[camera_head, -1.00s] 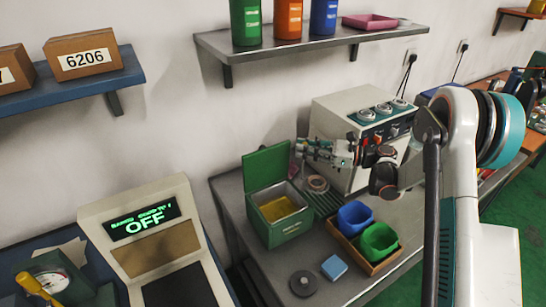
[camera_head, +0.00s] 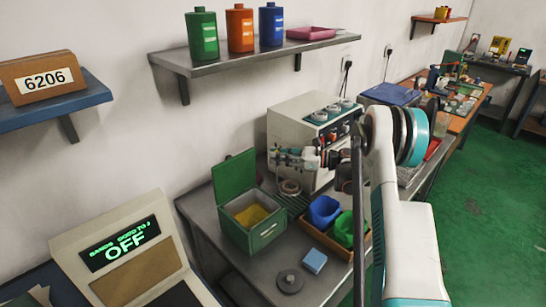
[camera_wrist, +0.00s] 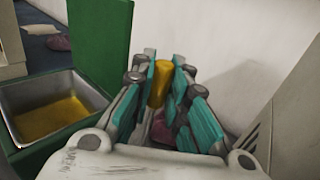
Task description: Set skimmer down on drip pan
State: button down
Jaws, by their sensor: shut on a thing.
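My gripper (camera_head: 279,157) is above the bench, behind the green box and in front of the grey machine. In the wrist view my gripper (camera_wrist: 164,78) has its teal-padded fingers closed around a yellow, rounded piece, which looks like the handle of the skimmer (camera_wrist: 159,85). The rest of the skimmer is hidden or too small to tell. A dark ribbed tray (camera_head: 298,203), which may be the drip pan, lies on the bench right of the green box, below my gripper. A pale ring-shaped thing (camera_head: 290,187) is at its back end.
The open green box (camera_head: 268,236) holds yellow liquid; its lid (camera_head: 234,178) stands up. A grey machine (camera_head: 290,125) stands behind. A wooden tray with blue (camera_head: 323,211) and green bins is at right. A dark disc (camera_head: 290,281) and blue block (camera_head: 314,261) lie in front.

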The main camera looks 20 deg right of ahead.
jog(key=shift+f+b, duration=0.4)
jog(key=shift+f, duration=1.05)
jog(key=shift+f+b, duration=0.9)
jog(key=shift+f, duration=0.35)
jog(key=shift+f+b, duration=0.2)
jog(key=shift+b, duration=0.15)
jog(key=c, duration=1.5)
grip_release()
jog(key=shift+r, duration=0.1)
jog(key=shift+r+p, duration=2.2)
jog(key=shift+r, duration=3.25)
